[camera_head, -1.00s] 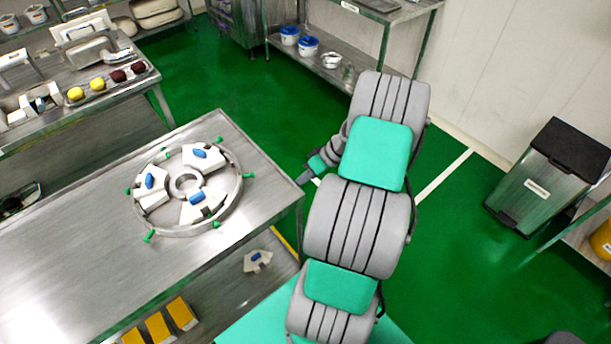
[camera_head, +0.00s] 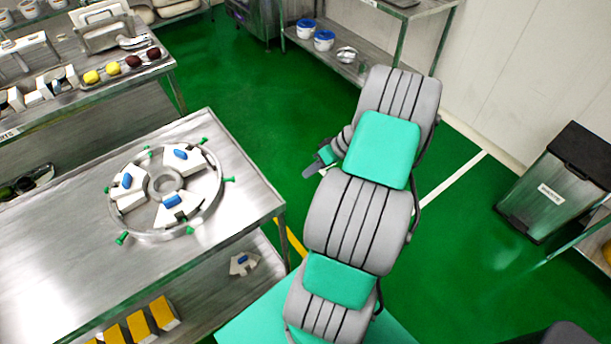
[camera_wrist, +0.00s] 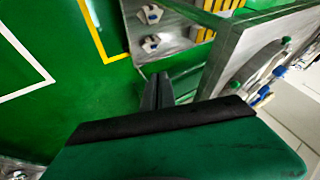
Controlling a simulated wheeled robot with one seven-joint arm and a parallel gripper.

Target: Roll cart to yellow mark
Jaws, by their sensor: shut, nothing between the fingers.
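The cart is a steel table (camera_head: 60,222) with a round ring fixture (camera_head: 165,187) on top and a lower shelf, at the left of the head view. The cart's edge also shows in the wrist view (camera_wrist: 229,62). The yellow mark (camera_head: 291,240) is a floor line beside the cart's right corner, partly hidden by cart and arm. In the wrist view the mark (camera_wrist: 98,32) has a corner, left of the cart's lower shelf. My gripper (camera_head: 309,171) is shut and empty, just right of the cart's corner. Its fingers show in the wrist view (camera_wrist: 157,88); I cannot tell whether they touch the cart.
A steel counter (camera_head: 75,115) with food and trays stands behind the cart. A shelf with blue-lidded tubs (camera_head: 324,38) is at the back. A bin (camera_head: 555,185) stands at the right. A white floor line (camera_head: 452,174) crosses the open green floor.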

